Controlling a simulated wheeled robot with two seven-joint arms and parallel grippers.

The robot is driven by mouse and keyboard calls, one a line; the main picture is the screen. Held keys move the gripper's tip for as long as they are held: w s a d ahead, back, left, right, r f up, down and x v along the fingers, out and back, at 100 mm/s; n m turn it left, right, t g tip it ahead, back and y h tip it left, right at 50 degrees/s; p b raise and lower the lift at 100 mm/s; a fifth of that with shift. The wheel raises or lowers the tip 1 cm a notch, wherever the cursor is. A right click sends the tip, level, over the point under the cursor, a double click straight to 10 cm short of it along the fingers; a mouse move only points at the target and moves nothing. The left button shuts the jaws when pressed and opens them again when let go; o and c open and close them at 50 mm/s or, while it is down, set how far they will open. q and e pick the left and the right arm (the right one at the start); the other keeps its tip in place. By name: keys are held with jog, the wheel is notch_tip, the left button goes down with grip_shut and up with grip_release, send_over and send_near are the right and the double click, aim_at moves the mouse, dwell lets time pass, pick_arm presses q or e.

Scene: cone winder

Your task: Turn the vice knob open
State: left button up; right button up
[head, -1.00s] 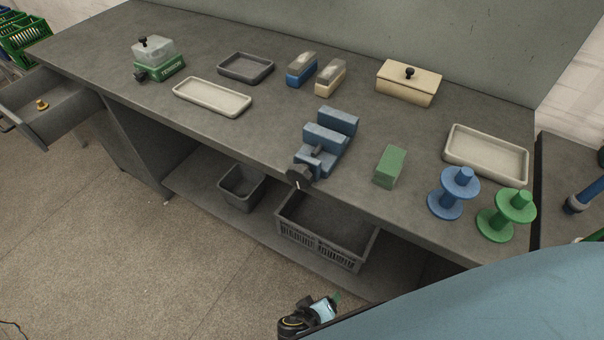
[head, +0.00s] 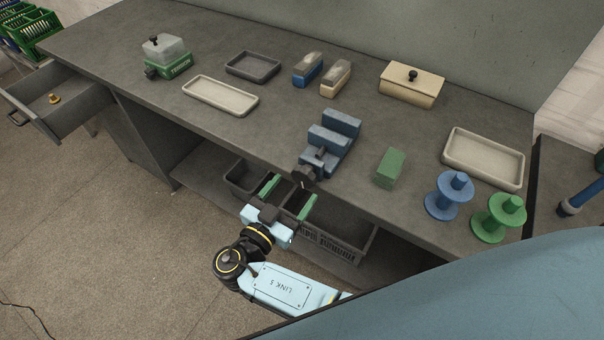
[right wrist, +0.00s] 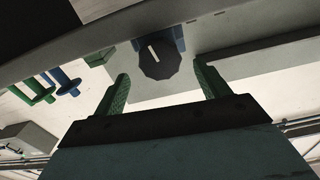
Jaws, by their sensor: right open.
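The blue vice (head: 334,138) stands at the front edge of the grey bench, with a gap between its jaws. Its dark knob (head: 305,175) faces out over the front edge. In the right wrist view the knob (right wrist: 160,60) is a dark faceted disc with a white mark line, slightly tilted. My right gripper (head: 289,191) is open and empty, with green fingers, just in front of and below the knob. In the right wrist view the knob lies between and beyond the two fingertips (right wrist: 163,80), not touched by them. My left gripper is not in view.
A green block (head: 390,168) stands right of the vice, then blue (head: 449,196) and green spools (head: 498,217) and a pale tray (head: 484,160). A dark crate (head: 345,245) sits on the shelf below. Bench space left of the vice is clear.

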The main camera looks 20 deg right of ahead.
aim_at(302, 180)
jog(key=x, duration=0.5)
jog(key=shift+p, duration=0.4)
jog(key=shift+a, duration=0.1)
jog(key=c, duration=1)
